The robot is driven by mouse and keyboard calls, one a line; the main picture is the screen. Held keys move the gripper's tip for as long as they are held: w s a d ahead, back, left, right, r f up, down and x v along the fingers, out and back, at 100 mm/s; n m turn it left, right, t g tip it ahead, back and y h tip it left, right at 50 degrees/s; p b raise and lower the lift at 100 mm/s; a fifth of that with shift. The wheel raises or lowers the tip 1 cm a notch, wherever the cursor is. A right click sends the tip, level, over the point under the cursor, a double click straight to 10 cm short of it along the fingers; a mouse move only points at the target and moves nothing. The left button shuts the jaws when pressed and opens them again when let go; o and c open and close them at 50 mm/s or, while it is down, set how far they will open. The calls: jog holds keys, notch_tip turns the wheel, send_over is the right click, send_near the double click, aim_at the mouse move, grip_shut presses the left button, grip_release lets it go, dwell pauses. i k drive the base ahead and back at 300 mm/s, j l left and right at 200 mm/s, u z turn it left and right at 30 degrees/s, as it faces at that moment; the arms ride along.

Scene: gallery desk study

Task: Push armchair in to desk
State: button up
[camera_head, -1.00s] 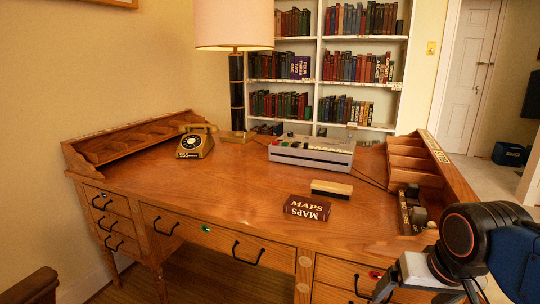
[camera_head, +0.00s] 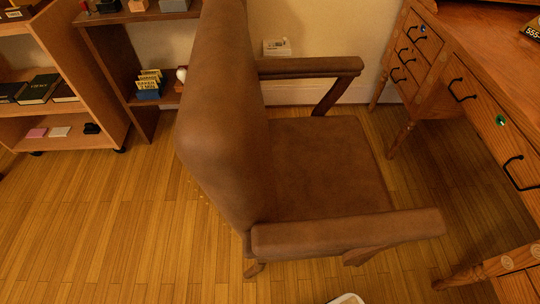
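The brown leather armchair (camera_head: 325,165) stands in the middle of the head view, its back to the left and its seat facing the desk on the right. The wooden desk (camera_head: 470,45) fills the right side, with drawers on either side of a dark knee space. A strip of floor shows between the chair's front and the desk, and they look apart. The near armrest (camera_head: 345,232) reaches furthest toward the desk. My gripper is out of view.
A wooden shelf cart (camera_head: 70,70) with books stands at left, beside a darker low shelf (camera_head: 135,60). A pale object (camera_head: 347,299) pokes in at the bottom edge. Wood floor (camera_head: 110,225) is clear at lower left.

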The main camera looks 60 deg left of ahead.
aim_at(313, 187)
jog(key=k+j+u, duration=0.1)
jog(key=k+u, duration=0.15)
jog(key=u, duration=0.15)
jog(key=k+j+u, duration=0.15)
jog(key=u, duration=0.2)
jog(key=k+u, duration=0.1)
jog(key=u, duration=0.9)
jog(key=j+u, duration=0.95)
